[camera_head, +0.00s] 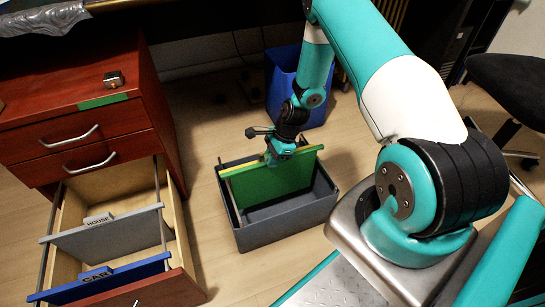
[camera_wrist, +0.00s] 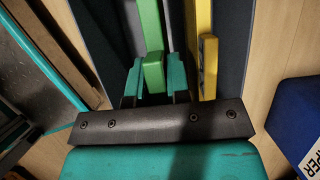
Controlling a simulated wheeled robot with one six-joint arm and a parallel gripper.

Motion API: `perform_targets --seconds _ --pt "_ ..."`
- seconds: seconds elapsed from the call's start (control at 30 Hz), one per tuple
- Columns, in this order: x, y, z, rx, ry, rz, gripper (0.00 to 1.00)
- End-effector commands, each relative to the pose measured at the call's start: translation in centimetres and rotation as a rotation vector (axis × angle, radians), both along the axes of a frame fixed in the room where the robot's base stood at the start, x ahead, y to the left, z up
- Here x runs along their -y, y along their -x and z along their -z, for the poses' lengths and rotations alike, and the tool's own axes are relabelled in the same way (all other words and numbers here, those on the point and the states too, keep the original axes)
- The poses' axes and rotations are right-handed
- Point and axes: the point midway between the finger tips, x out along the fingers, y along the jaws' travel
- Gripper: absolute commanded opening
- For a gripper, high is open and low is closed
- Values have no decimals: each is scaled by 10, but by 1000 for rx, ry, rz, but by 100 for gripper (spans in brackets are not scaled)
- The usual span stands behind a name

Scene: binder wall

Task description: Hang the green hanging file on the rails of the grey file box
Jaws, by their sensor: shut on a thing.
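The grey file box (camera_head: 285,230) stands on the floor in the middle of the head view. My gripper (camera_head: 277,156) is above the box, shut on the top edge of the green file; in the wrist view the fingers (camera_wrist: 155,86) sit on both sides of the green file (camera_wrist: 150,35). A yellow file (camera_wrist: 202,40) stands beside it, its edge just showing behind. A rail (camera_head: 231,197) shows at the box's left. Whether the green file's hooks rest on the rails I cannot tell.
A red cabinet (camera_head: 75,85) stands at left, its open drawer holding a grey file (camera_head: 110,236) marked HOUSE and a blue file (camera_head: 105,279) marked CAR. A blue bin (camera_head: 283,75) is behind the box; its PAPER label shows at right in the wrist view. A black chair (camera_head: 510,85) is at right.

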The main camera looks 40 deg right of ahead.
Motion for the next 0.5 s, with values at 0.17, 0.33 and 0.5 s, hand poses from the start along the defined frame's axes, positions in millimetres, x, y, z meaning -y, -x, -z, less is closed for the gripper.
perform_targets --seconds 0.17,0.33,0.5 --pt "0 0 1 0 0 0 0" --pt "0 0 1 0 0 0 0" --pt "0 0 8 -1 0 0 0"
